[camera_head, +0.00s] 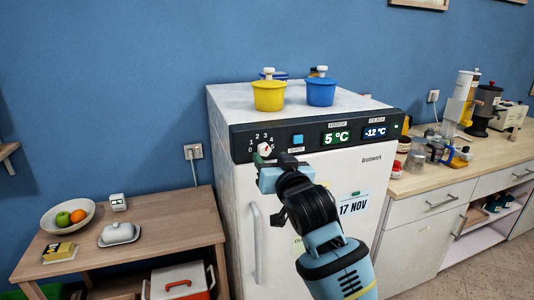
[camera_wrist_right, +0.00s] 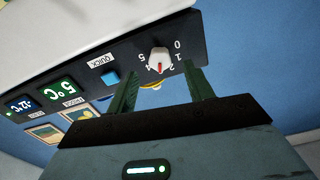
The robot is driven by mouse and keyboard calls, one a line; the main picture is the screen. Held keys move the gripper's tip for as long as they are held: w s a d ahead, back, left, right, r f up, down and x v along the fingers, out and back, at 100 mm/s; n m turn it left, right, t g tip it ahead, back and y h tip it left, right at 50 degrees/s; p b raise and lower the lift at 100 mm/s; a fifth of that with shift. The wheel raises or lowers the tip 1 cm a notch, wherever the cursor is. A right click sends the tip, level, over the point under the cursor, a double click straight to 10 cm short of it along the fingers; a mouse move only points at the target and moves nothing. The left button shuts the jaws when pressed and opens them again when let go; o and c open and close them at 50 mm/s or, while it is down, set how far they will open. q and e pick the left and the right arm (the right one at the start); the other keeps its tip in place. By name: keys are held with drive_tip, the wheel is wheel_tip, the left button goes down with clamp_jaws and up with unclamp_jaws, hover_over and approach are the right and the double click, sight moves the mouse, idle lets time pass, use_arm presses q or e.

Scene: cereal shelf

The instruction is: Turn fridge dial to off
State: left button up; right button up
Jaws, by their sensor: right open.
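The fridge dial (camera_head: 264,149) is a small white knob with a red mark, at the left end of the fridge's dark control panel (camera_head: 365,135). Numbers from 0 to 5 surround it. In the right wrist view the dial (camera_wrist_right: 158,58) appears upside down, its red mark pointing between the 2 and the 4. My right gripper (camera_head: 268,162) is open just in front of the dial. In the wrist view its dark green fingers (camera_wrist_right: 162,78) lie on either side of the dial, with no clear contact. My left gripper is not in view.
A blue button (camera_head: 298,139) and lit displays reading 5 °C (camera_head: 336,138) and -12 °C (camera_head: 375,133) sit right of the dial. Yellow (camera_head: 269,96) and blue (camera_head: 320,93) pots stand on the fridge. A wooden side table (camera_head: 170,218) is left, a cluttered counter (camera_head: 425,180) right.

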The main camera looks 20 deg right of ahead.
sight(265, 151)
drive_tip(key=shift+w, duration=2.05)
drive_tip(key=shift+c, duration=0.3)
drive_tip(key=c, duration=0.9)
